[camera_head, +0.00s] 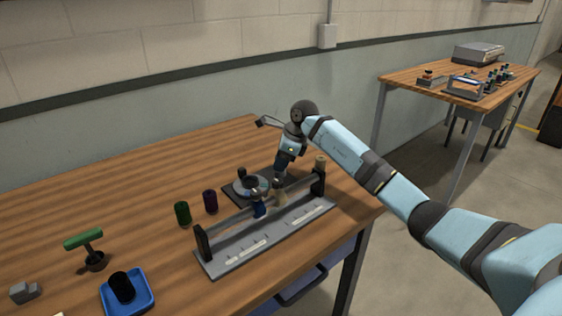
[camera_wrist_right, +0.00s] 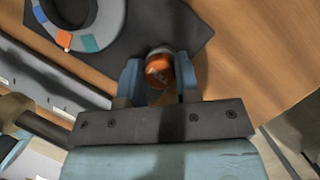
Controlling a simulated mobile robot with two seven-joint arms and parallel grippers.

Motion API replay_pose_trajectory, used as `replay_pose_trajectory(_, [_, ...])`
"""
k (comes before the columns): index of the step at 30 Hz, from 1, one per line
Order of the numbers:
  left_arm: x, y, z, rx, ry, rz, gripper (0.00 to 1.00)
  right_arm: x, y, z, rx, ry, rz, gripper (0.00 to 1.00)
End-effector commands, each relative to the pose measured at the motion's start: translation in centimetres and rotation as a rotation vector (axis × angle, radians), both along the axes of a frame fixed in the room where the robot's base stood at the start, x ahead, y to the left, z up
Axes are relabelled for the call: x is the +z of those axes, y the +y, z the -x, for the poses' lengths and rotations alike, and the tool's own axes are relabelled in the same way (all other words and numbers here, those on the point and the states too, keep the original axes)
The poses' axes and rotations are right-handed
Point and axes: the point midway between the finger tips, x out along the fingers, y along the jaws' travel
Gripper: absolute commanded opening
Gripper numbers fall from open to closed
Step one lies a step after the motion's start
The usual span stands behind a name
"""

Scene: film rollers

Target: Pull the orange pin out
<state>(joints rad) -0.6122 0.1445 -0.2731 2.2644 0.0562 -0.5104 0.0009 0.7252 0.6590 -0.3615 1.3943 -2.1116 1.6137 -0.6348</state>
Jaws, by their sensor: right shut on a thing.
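My right gripper (camera_head: 281,177) points down over the right side of a dark base plate (camera_head: 236,196) on the wooden table. In the right wrist view its two blue fingers (camera_wrist_right: 160,82) are shut on the orange pin (camera_wrist_right: 158,70), which has a rounded orange body with a greyish patch. The pin is next to the edge of the dark plate; I cannot tell whether it is still seated in anything. In the head view the pin is hidden by the gripper. A grey ring dial (camera_wrist_right: 110,35) with orange, teal and blue marks lies on the plate. My left gripper is not in view.
A grey rack (camera_head: 215,270) with a raised bar and rollers stands in front of the plate. A green cylinder (camera_head: 182,213) and a purple cylinder (camera_head: 210,201) stand to the left. A blue tray (camera_head: 147,305) and green-handled tool (camera_head: 84,240) are at front left. The table's back left is clear.

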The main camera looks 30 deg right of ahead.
Motion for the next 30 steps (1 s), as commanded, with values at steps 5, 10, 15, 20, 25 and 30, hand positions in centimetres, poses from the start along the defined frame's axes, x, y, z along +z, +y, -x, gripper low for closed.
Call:
replay_pose_trajectory(5, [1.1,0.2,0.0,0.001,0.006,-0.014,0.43,1.9,-0.2,0.0,-0.001,-0.001,0.003,0.0])
replay_pose_trajectory(10, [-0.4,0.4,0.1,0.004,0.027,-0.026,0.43,1.7,0.0,0.0,0.0,-0.001,-0.001,0.0])
replay_pose_trajectory(15, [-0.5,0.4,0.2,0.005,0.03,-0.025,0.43,1.6,0.0,0.0,-0.001,0.0,-0.001,0.46])
replay_pose_trajectory(20, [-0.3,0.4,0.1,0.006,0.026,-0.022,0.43,1.6,0.0,0.0,-0.001,0.0,0.0,0.55])
replay_pose_trajectory(25, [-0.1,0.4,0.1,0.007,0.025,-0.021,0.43,1.8,-0.1,0.0,-0.001,0.0,0.0,0.55])
replay_pose_trajectory(30, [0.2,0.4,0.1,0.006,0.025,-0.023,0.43,3.4,-0.7,0.4,-0.002,-0.003,0.002,0.55])
